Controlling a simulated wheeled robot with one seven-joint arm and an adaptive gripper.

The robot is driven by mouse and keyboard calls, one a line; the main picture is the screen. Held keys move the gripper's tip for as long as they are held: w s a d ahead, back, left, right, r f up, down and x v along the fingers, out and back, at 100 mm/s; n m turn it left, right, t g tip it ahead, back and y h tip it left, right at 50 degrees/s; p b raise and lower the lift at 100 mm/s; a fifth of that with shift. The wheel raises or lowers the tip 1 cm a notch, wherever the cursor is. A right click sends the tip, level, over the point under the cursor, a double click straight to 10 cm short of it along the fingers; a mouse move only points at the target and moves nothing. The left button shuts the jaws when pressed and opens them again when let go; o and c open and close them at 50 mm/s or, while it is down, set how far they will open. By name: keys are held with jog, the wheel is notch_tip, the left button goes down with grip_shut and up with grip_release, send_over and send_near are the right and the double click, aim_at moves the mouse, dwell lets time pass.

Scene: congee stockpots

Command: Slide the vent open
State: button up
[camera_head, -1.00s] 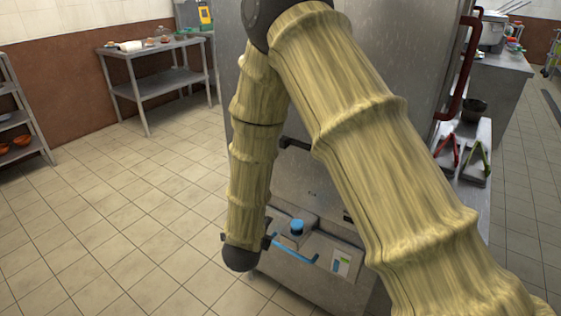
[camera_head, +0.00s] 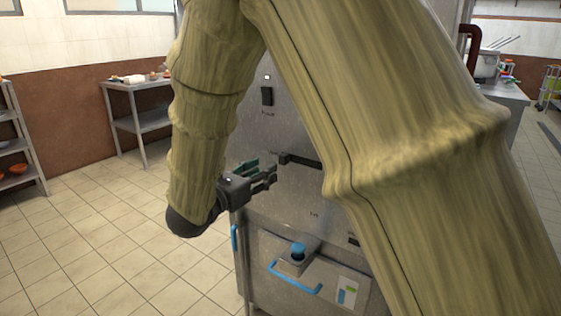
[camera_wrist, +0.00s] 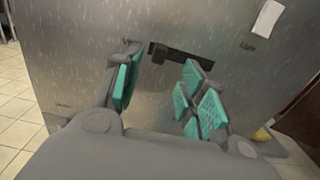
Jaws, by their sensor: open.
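The vent shows as a dark horizontal slot (camera_head: 303,162) in the front of a steel cabinet. In the wrist view the slot (camera_wrist: 190,59) has a small dark slider knob (camera_wrist: 158,53) at its left end. My gripper (camera_head: 272,175) is just left of the slot in the head view, its teal-padded fingers pointing at the panel. In the wrist view my gripper (camera_wrist: 158,88) is open and empty, with the knob beyond the gap between the fingers. The fingers appear apart from the knob. My forearm hides the slot's right part in the head view.
Below the slot is a lower door with a blue handle (camera_head: 295,278) and a blue-topped knob (camera_head: 298,250). A switch (camera_head: 266,96) sits above left of the slot. A side table (camera_head: 150,122) and shelf (camera_head: 20,140) stand left, with clear tiled floor between.

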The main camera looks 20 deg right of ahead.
aim_at(281, 159)
jog(key=p+x, duration=0.2)
jog(key=x, duration=0.7)
jog(key=shift+p, duration=0.4)
grip_shut()
